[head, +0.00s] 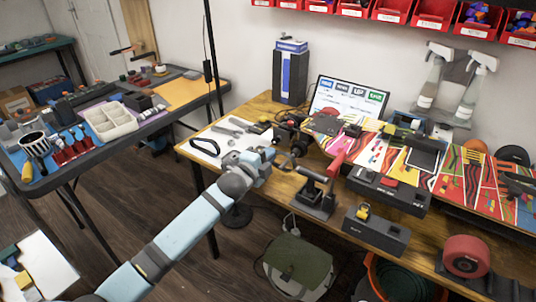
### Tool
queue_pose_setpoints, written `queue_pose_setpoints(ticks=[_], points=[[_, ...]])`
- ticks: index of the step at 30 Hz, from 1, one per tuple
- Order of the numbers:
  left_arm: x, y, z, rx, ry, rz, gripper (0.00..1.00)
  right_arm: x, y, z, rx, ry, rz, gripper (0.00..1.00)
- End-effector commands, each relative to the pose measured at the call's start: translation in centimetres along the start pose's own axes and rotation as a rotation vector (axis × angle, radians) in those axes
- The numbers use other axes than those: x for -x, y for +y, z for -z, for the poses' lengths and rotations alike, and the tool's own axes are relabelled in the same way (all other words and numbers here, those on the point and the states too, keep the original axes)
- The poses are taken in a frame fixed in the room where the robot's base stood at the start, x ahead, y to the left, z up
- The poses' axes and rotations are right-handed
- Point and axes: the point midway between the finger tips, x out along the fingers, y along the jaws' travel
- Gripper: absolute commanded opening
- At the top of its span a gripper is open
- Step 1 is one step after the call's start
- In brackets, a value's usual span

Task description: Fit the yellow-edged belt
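A dark belt-like loop (205,146) lies on a white sheet (226,137) at the left end of the wooden workbench (262,107). I cannot make out a yellow edge on it at this size. My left gripper (287,162) reaches over the bench's front edge, to the right of the loop and apart from it. Its fingers are small and overlap dark parts behind them, so I cannot tell whether they are open or hold anything. My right gripper is out of view.
A dark clamp-like fixture with a red handle (337,163) stands just right of my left gripper. A black box (376,231) and a red roll (466,256) stand along the front edge. Colourful boards (467,187) crowd the back. A side table (168,123) stands left.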

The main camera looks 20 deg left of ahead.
Motion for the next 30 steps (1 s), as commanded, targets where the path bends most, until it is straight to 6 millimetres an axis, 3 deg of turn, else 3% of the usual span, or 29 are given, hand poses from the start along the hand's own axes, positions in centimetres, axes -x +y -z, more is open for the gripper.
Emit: queue_pose_setpoints(ticks=[30], points=[[-0.49, -0.01, 0.04, 0.0, 0.001, 0.001, 0.0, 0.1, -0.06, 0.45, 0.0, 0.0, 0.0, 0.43]])
